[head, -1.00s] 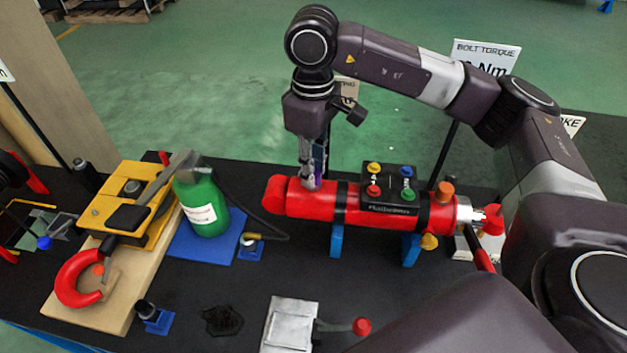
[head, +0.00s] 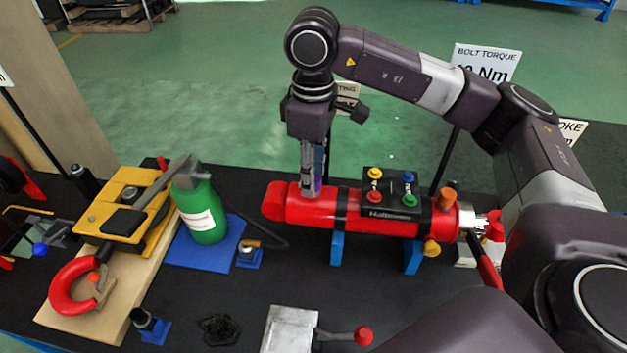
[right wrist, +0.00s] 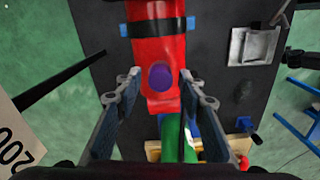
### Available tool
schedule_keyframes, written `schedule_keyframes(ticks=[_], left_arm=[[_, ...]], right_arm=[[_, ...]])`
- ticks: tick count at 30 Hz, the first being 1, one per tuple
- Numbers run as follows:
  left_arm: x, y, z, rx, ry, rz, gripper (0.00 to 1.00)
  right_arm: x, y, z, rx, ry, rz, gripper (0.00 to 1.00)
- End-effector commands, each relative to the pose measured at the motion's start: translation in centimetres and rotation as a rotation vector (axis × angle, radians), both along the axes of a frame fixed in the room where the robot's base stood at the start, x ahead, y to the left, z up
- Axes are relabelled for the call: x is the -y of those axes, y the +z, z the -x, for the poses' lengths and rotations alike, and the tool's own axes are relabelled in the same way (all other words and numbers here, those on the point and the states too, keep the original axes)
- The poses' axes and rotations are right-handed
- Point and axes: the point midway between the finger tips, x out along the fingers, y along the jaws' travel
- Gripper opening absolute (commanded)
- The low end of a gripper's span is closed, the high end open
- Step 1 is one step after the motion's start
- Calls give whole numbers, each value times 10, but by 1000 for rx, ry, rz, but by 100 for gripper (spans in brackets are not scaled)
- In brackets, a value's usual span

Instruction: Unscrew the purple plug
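The purple plug (right wrist: 160,78) is a round knob on top of the red cylinder (right wrist: 155,45), near its end, in the right wrist view. My right gripper (right wrist: 159,88) is open, its two fingers apart on either side of the plug with visible gaps. In the head view the right gripper (head: 310,192) points straight down over the left part of the red cylinder (head: 325,213). The fingers largely hide the plug there. My left gripper is not in view.
A black block with coloured knobs (head: 390,192) sits on the cylinder, right of the gripper. Blue supports (head: 337,247) hold the cylinder above the dark table. A metal block (head: 290,330) lies in front.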

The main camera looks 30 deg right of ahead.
Motion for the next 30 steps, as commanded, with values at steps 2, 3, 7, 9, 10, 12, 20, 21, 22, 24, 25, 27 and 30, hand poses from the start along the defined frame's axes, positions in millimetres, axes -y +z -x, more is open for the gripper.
schedule_keyframes(ticks=[2, 3, 7, 9, 10, 12, 20, 21, 22, 24, 25, 27, 30], left_arm=[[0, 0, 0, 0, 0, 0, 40], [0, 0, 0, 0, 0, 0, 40], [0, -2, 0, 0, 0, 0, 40], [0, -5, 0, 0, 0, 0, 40], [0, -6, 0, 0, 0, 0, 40], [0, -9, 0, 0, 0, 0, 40], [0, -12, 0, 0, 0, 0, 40], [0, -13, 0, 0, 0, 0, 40], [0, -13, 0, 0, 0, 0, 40], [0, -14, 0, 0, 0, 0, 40], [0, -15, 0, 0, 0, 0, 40], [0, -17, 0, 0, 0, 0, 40], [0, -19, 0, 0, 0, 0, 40]], right_arm=[[0, 0, 0, -1, 0, 1, 37], [0, 0, 0, -1, 0, 1, 37], [0, -1, 0, 0, -27, 0, 37], [0, -2, 0, -1, -89, -1, 37], [0, -2, 0, -1, -125, -1, 37], [0, -2, 0, -1, -217, 0, 37], [0, -1, 0, -1, -444, -1, 37], [0, -1, 0, -1, -453, -1, 37], [0, -1, 0, -1, -463, -1, 37], [0, -1, 0, -2, -504, 0, 37], [0, -1, 0, -2, -532, 0, 37], [0, -2, 0, -2, -618, 0, 37], [0, -1, 0, -2, -743, 0, 37]])
